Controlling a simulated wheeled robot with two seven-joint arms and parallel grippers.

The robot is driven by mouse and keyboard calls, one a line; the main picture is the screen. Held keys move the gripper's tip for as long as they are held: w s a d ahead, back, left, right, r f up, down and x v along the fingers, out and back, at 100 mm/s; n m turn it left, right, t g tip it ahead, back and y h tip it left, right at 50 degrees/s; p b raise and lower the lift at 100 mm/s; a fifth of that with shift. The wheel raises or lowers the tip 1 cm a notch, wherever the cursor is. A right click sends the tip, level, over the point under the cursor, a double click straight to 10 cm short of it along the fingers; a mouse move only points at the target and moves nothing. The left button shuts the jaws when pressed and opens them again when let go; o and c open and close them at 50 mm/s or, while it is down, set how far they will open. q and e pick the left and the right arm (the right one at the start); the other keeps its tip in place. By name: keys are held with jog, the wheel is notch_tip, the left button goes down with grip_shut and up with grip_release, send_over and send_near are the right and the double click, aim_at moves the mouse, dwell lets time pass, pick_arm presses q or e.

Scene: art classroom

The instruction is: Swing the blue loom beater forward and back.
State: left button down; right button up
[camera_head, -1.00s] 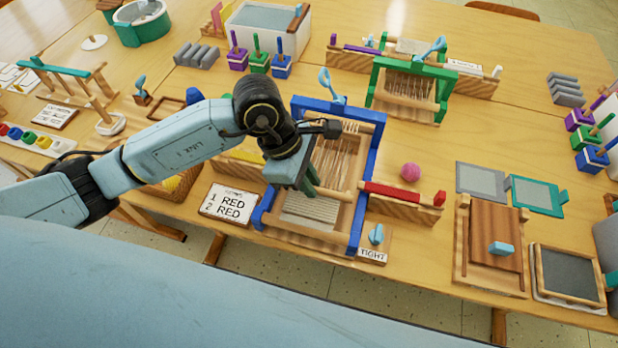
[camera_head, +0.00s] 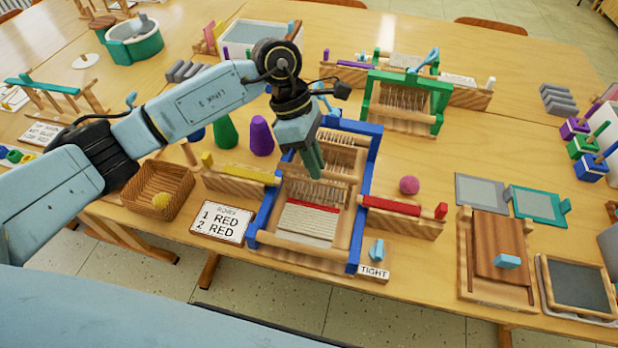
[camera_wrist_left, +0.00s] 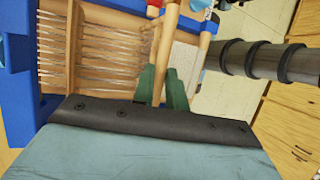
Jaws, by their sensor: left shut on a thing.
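The blue loom (camera_head: 364,190) stands at the table's near edge, with a wooden beater (camera_head: 318,191) across its frame. Grey-white woven cloth (camera_head: 305,224) lies at its front, with a red strip (camera_head: 314,206) along the cloth's far edge. My left gripper (camera_head: 315,168) reaches down over the loom at the beater. In the left wrist view its green fingers (camera_wrist_left: 161,90) are shut around a wooden bar (camera_wrist_left: 165,50) of the beater. The fingers partly hide the bar. My right gripper is not in view.
A green loom (camera_head: 405,98) stands behind. A pink ball (camera_head: 409,185) lies nearby.

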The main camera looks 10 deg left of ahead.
pick_arm(q)
jog(key=shift+w+a+f+b, duration=0.2)
jog(key=shift+w+a+b, duration=0.1)
jog(key=shift+w+b, duration=0.3)
jog(key=shift+w+a+f+b, duration=0.2)
jog(key=shift+w+a+b, duration=0.15)
jog(key=shift+w, duration=0.3)
jog(key=shift+d, duration=0.1)
jog(key=c, duration=1.4)
grip_release()
jog(key=shift+a+f, duration=0.1)
jog(key=shift+a, duration=0.1)
jog(key=p+v, duration=0.1)
jog(key=v, duration=1.2)
jog(key=shift+a+r, duration=0.25)
jog(key=shift+a, duration=0.05)
jog(key=shift+s, duration=0.1)
